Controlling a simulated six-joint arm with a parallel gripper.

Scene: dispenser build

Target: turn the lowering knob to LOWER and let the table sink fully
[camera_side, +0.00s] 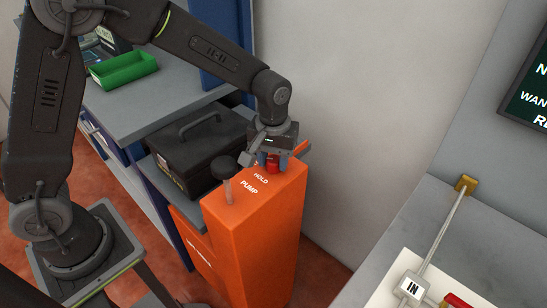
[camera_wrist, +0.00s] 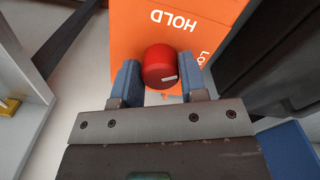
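The red lowering knob (camera_side: 273,168) sits on top of the orange pump cabinet (camera_side: 265,225), close to the word HOLD. In the wrist view the knob (camera_wrist: 159,67) lies between the two blue fingers of my gripper (camera_wrist: 161,78), with a small white mark on its right side. A narrow gap seems to show on each side, so the fingers look open around it. In the side view my gripper (camera_side: 264,157) is over the knob and partly hides it. The LOWER label is mostly cut off or hidden. The table that sinks cannot be made out.
A black pump handle (camera_side: 224,168) stands on the cabinet left of my gripper. A black toolbox (camera_side: 196,150) sits behind it on a shelf. A green tray (camera_side: 124,69) is on the grey bench.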

